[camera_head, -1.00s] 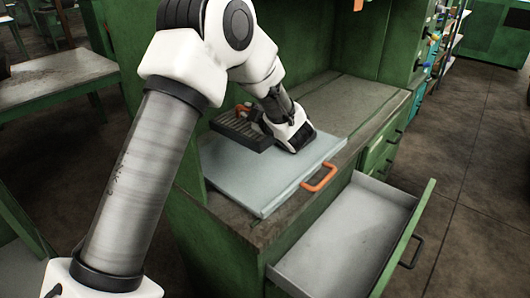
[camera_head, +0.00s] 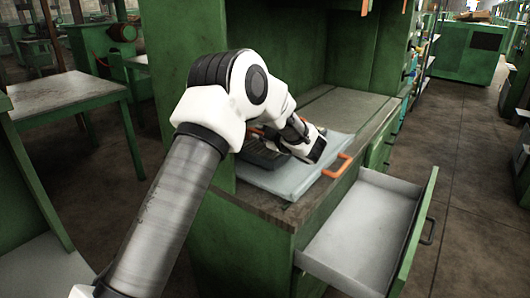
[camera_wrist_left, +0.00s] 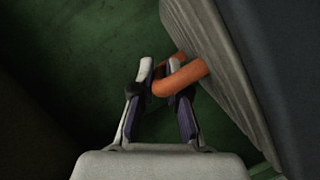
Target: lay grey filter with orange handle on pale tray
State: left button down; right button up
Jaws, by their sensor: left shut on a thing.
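The grey filter (camera_head: 262,157) is a dark, ribbed slab over the back left part of the pale tray (camera_head: 283,184). Whether it touches the tray or hangs just above it, I cannot tell. My left gripper (camera_wrist_left: 162,86) is shut on the filter's orange handle (camera_wrist_left: 182,76). In the left wrist view, the filter's ribbed side (camera_wrist_left: 207,62) is right of the fingers. In the head view, my arm hides most of the fingers and part of the filter. The tray lies on the bench, with its own orange handle (camera_head: 338,166) at its right edge. My right gripper is not in view.
The tray lies on a green workbench (camera_head: 243,235) with a worn top, walled by green panels behind. An open drawer (camera_head: 365,235) juts out at the front right, empty where visible. Bench top (camera_head: 350,108) behind the tray is clear. Another table (camera_head: 62,97) stands at left.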

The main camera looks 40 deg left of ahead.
aim_at(255, 141)
pick_arm(q)
jog(key=shift+s+f, duration=0.15)
jog(key=shift+f, duration=0.5)
jog(key=shift+s+f, duration=0.15)
jog(key=shift+f, duration=0.45)
jog(key=shift+w+f, duration=0.2)
jog(key=shift+f, duration=0.1)
jog(key=c, duration=1.2)
grip_release()
jog(key=shift+s+f, duration=0.1)
jog(key=shift+d+r, duration=0.2)
jog(key=shift+d, duration=0.05)
jog(key=v, duration=1.1)
jog(key=shift+d, duration=0.2)
